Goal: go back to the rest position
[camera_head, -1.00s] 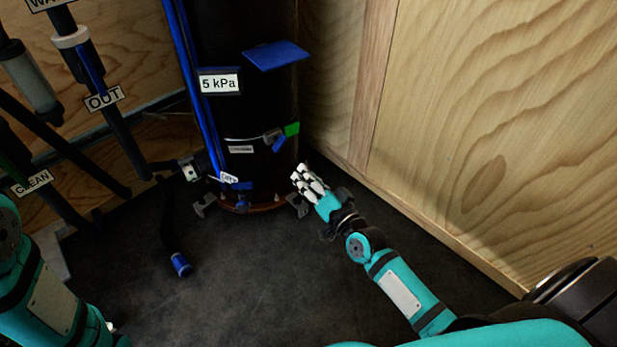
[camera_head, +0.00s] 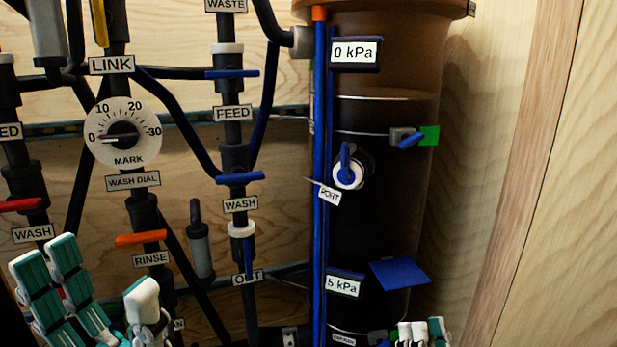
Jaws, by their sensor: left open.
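My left gripper (camera_head: 100,290) shows at the lower left with its teal and white fingers spread, open and empty, in front of the pipes. My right gripper (camera_head: 422,331) shows only as a few white and teal fingertips at the bottom edge, in front of the foot of the dark cylinder (camera_head: 385,235). The rest of that hand is out of frame, so I cannot tell whether it is open or shut. Both arms are mostly out of view.
Pipes with blue, orange and red handles fill the left. A round wash dial (camera_head: 123,133) points near 0. The cylinder carries a "0 kPa" label (camera_head: 355,53), a port (camera_head: 349,168) and a blue flap (camera_head: 400,274). A wooden wall (camera_head: 565,200) closes the right side.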

